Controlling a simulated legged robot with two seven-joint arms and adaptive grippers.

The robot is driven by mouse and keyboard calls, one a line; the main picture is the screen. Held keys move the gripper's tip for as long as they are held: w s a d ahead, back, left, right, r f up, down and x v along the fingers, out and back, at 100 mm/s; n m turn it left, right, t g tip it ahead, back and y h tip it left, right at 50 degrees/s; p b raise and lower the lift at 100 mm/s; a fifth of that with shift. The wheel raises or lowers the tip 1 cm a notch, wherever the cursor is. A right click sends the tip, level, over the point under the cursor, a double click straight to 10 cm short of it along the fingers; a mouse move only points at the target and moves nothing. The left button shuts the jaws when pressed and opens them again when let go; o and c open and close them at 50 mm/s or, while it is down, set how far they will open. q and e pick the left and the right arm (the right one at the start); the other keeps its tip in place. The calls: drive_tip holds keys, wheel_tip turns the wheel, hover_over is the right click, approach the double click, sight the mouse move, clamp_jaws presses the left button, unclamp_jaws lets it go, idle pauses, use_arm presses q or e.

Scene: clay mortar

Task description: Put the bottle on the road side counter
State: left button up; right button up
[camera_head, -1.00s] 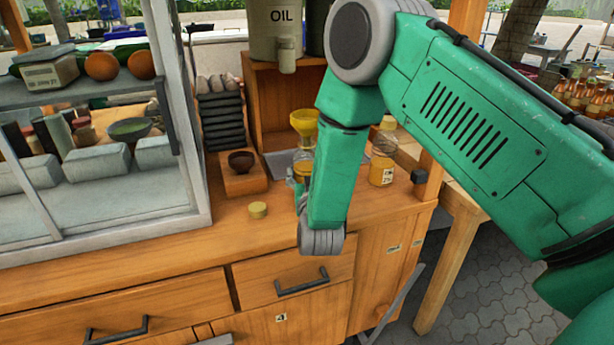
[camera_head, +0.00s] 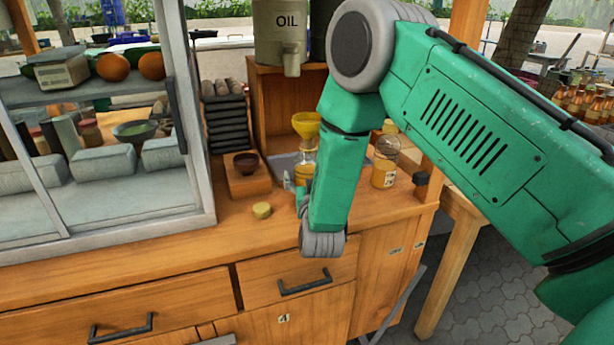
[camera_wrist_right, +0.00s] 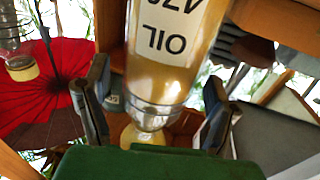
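A clear bottle (camera_head: 303,171) with amber oil stands on the wooden counter (camera_head: 222,240), with a yellow funnel (camera_head: 307,125) above it. My right forearm hides part of it. In the right wrist view, the bottle (camera_wrist_right: 170,50) has an upside-down OIL label and fills the middle. My right gripper (camera_wrist_right: 155,100) has its two dark fingers on either side of the bottle's narrow part, with gaps visible, so it looks open. In the head view, its fingers (camera_head: 295,192) show only partly beside the bottle. My left gripper is out of view.
A yellow lid (camera_head: 262,210) and a small dark bowl (camera_head: 246,163) on a wooden block are left of the bottle. A labelled jar (camera_head: 384,172) stands to the right. A glass display case (camera_head: 195,150) bounds the left, and a shelf (camera_head: 268,110) stands behind.

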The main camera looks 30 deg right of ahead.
drive_tip(key=shift+s+d+f, duration=0.15)
drive_tip(key=shift+s+f, duration=0.05)
drive_tip(key=shift+f, duration=0.35)
drive_tip(key=shift+r+p, duration=0.5)
drive_tip(key=shift+p, duration=0.05)
drive_tip(key=a+v, duration=0.1)
drive_tip(key=v, duration=1.1)
drive_tip(key=s+a+f+n+g+y, duration=0.1)
drive_tip(key=s+f+n+g+y, duration=0.25)
drive_tip(key=f, duration=0.55)
drive_tip(key=s+f+g+y, duration=0.35)
drive_tip(key=s+f, duration=0.25)
drive_tip(key=f, duration=0.2)
drive_tip(key=s+f+g, duration=0.2)
drive_tip(key=s+g, duration=0.1)
drive_tip(key=s, duration=0.3)
drive_tip(key=s+a+f+n+g, duration=0.1)
drive_tip(key=s+f+g, duration=0.1)
drive_tip(key=s, duration=0.4)
drive_tip(key=s+f+n+g+y, duration=0.1)
drive_tip(key=s+f+g, duration=0.2)
drive_tip(key=s, duration=0.3)
drive_tip(key=shift+s+a+g, duration=0.3)
drive_tip(key=shift+s, duration=0.05)
drive_tip(key=shift+d+n, duration=0.1)
drive_tip(key=shift+n, duration=0.15)
